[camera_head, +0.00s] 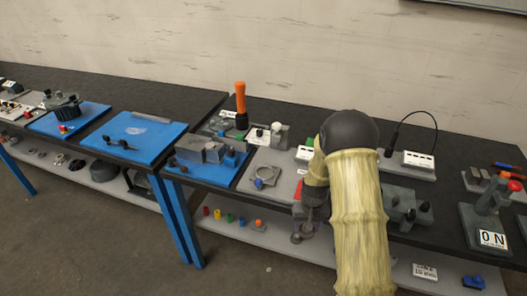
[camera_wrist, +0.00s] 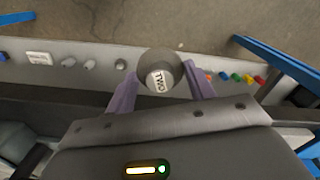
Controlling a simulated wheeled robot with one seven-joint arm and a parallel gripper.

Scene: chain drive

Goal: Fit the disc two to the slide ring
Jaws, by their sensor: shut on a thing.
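Disc two (camera_wrist: 160,72) is a round grey piece with a white label reading TWO, seen in the wrist view. My gripper (camera_wrist: 160,85) is shut on it, with one purple finger on each side. In the head view my arm hides most of the gripper and the disc cannot be made out clearly. A flat grey ring (camera_head: 265,172), which looks like the slide ring, lies on a light grey plate (camera_head: 285,197) left of my arm, with a blue knob (camera_head: 258,184) at its near side. The disc is apart from this ring.
Blue mats (camera_head: 134,137) with grey parts lie to the left on the black bench. An orange-handled tool (camera_head: 240,100) stands behind the ring. A lever fixture (camera_head: 490,215) stands at the right. Small colored pieces (camera_head: 230,217) sit on the lower shelf.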

